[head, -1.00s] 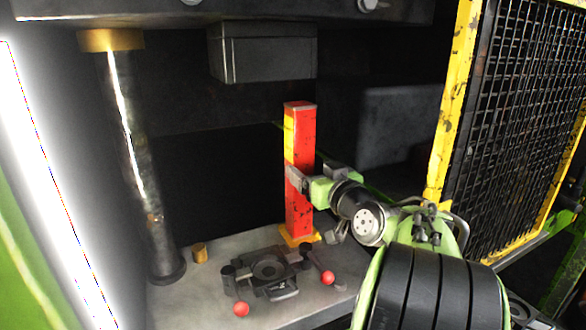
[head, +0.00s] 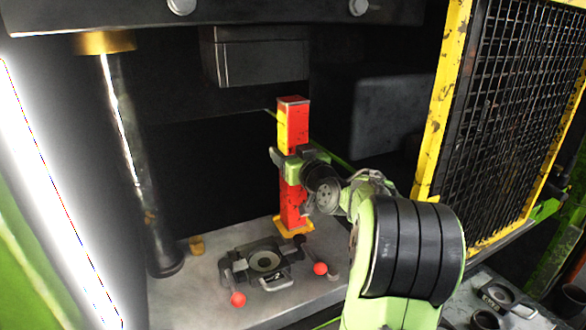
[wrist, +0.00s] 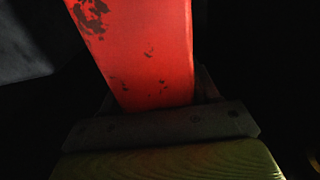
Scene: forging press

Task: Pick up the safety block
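The safety block (head: 293,125) is a tall red post with a yellow patch and worn paint. It stands upright on a yellow foot (head: 293,226) on the press bed. My gripper (head: 280,160) is at the block's mid-height, its green body in front of the post. One grey finger shows at the block's left edge; the other is hidden. In the wrist view the red block (wrist: 145,50) fills the middle, close against the dark gripper bar (wrist: 160,127). Whether the fingers press on the block does not show.
The press bed (head: 205,285) holds a die fixture (head: 265,262) with two red-knobbed handles in front of the block. A steel column (head: 125,150) stands left, the upper ram block (head: 258,58) hangs above, and a yellow-framed mesh guard (head: 490,120) is at right.

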